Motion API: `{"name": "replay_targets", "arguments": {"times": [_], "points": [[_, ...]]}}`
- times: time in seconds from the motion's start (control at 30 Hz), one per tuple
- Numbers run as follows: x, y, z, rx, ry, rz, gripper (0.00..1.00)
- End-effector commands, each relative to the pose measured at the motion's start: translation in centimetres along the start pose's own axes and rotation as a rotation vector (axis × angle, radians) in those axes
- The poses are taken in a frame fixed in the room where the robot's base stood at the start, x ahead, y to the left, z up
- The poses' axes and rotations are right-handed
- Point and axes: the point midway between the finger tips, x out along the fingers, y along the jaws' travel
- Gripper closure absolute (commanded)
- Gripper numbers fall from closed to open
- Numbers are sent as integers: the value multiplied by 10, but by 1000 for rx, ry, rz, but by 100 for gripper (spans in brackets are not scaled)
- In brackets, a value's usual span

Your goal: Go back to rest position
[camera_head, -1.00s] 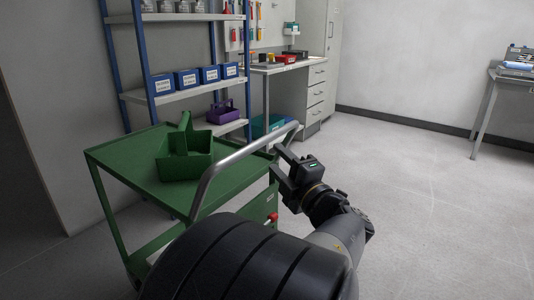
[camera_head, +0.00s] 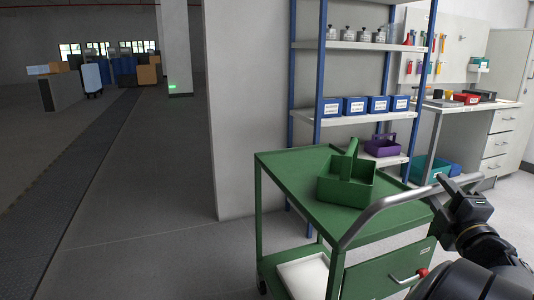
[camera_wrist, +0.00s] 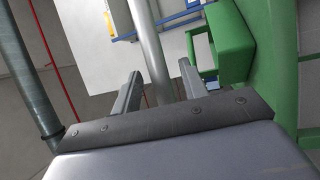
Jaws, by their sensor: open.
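My gripper (camera_head: 458,186) is at the right of the head view, beside the grey push handle (camera_head: 385,205) of the green cart (camera_head: 290,170). In the wrist view its two fingers (camera_wrist: 158,82) stand apart with nothing held. The grey handle bar (camera_wrist: 148,45) shows between or behind them there; I cannot tell how close it is. A green tote with a handle (camera_head: 345,188) stands on the cart top, and it also shows in the wrist view (camera_wrist: 230,45).
A shelf rack (camera_head: 345,117) with blue bins and a purple tote (camera_head: 383,147) stands behind the cart. A workbench (camera_head: 450,104) and a cabinet (camera_head: 510,60) are at the right. Open floor (camera_head: 140,220) and a corridor lie to the left.

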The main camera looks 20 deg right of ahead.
Motion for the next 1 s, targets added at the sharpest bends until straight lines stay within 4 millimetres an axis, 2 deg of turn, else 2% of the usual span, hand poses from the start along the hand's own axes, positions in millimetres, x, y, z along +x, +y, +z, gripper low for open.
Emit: {"name": "replay_targets", "arguments": {"times": [0.1,0.3,0.77,1.0], "points": [[20,-2,-1,1,3,-1,59],[41,-1,0,1,1,0,59],[44,-1,-2,1,-1,-1,59],[45,-16,-6,19,-11,-26,59]]}}
